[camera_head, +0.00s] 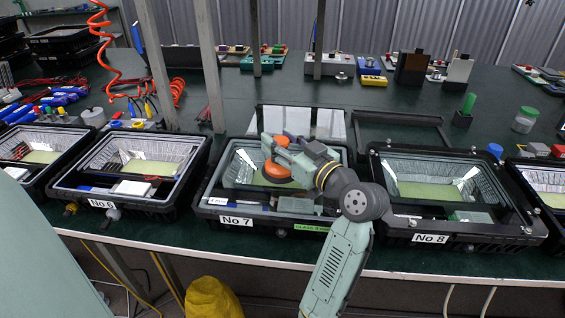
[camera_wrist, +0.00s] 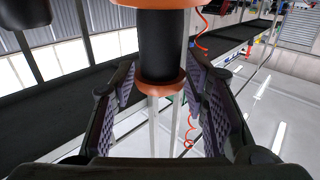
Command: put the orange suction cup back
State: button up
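The orange suction cup (camera_head: 272,171) has orange ends and a black handle. In the head view it is above the open No 7 housing (camera_head: 205,208), at the end of my arm. In the wrist view its black handle (camera_wrist: 161,45) stands between the two fingers of my gripper (camera_wrist: 161,80), with an orange collar at the fingertips and a wider orange part cut off at the top edge. My gripper (camera_head: 287,157) hides part of the cup and of the housing's inside.
Housing No 6 (camera_head: 62,195) stands to the left and No 8 (camera_head: 385,228) to the right, close to No 7. Panels and a black frame (camera_head: 440,127) lie behind.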

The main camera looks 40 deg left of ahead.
grip_shut()
dwell(0.5)
jog(key=shift+r, duration=0.15)
